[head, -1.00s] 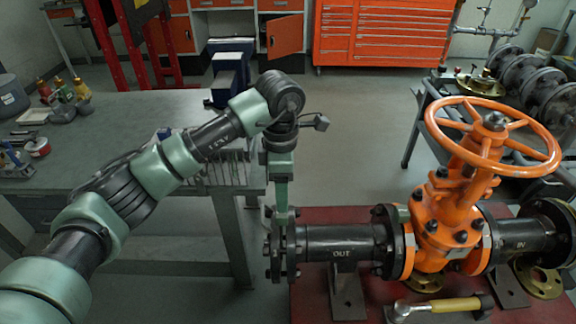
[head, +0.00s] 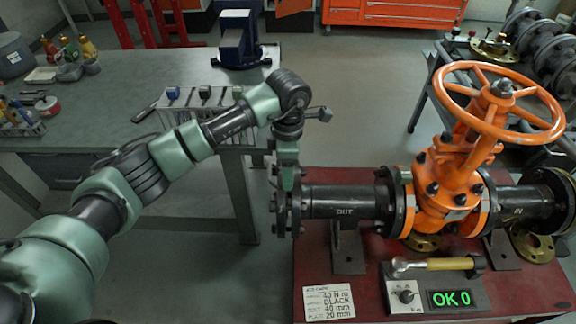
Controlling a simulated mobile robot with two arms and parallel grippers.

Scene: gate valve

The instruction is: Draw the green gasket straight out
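The orange gate valve (head: 447,203) stands at the right with its handwheel on top. Its dark outlet pipe (head: 343,203) marked OUT runs left to an end flange pair (head: 284,205) with bolts. My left gripper (head: 288,188) points down at the top of this flange pair, touching it or very close. Its fingers are too small and dark to tell open from shut. I cannot clearly make out the green gasket; a green strip at the flange blends with my green arm. My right gripper is out of view.
A grey workbench (head: 105,112) with a vise (head: 236,40) lies left. A gap separates the tables.

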